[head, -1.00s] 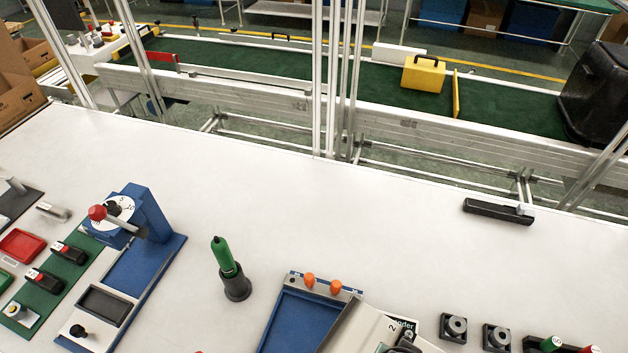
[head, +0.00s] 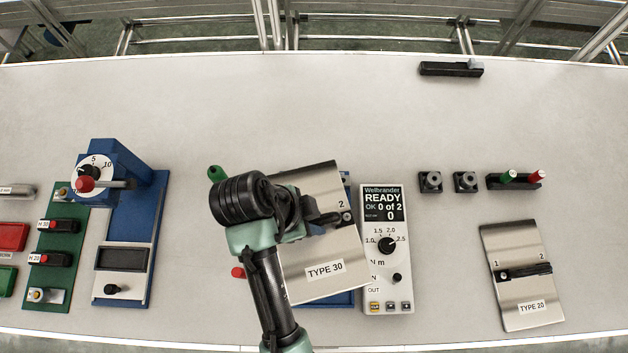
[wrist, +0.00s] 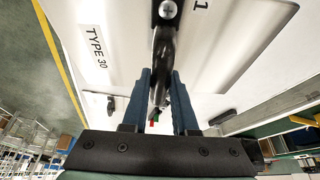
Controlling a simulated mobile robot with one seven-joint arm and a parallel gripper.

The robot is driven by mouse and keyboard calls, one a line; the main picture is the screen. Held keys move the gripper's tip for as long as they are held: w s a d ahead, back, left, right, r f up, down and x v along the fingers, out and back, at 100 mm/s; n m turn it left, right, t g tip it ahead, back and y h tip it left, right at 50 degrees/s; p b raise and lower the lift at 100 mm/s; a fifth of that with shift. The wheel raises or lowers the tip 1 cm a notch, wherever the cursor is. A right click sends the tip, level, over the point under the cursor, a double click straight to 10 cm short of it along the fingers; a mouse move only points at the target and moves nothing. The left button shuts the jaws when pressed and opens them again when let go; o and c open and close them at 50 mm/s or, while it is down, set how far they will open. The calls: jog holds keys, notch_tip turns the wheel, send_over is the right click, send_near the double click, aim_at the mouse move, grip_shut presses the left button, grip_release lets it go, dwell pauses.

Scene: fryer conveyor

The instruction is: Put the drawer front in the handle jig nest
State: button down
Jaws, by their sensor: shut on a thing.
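The TYPE 30 drawer front (head: 318,285) is a brushed metal plate with a black handle across its middle. My gripper (head: 328,217) is shut on that handle; in the wrist view my gripper's dark blue fingers (wrist: 160,100) stand on both sides of the handle, with the plate (wrist: 120,30) beyond them. In the head view the plate is turned slightly and lies over the blue handle jig nest (head: 345,299), covering most of it. I cannot tell whether the plate touches the nest.
A Weibrander control box (head: 387,290) stands close on the right, reading READY, 0 of 2. A green-handled tool (head: 216,173) is behind my arm. A TYPE 20 drawer front (head: 520,285) lies at right; a blue dial fixture (head: 140,215) stands at left. The back of the bench is mostly clear.

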jog(key=shift+s+r+m+g+p, duration=0.2)
jog(key=shift+r+m+g, duration=0.05)
jog(key=shift+r+m, duration=0.3)
jog(key=shift+s+r+m+g+p, duration=0.15)
jog(key=shift+s+r+m+g, duration=0.1)
jog(key=shift+r+m, duration=0.3)
jog(key=shift+f+m, duration=0.2)
jog(key=shift+m, duration=0.1)
notch_tip(320, 180, down, 18)
jog(key=shift+r+b, duration=0.15)
jog(key=shift+b, duration=0.65)
jog(key=shift+s, duration=0.1)
jog(key=c, duration=0.7)
grip_release()
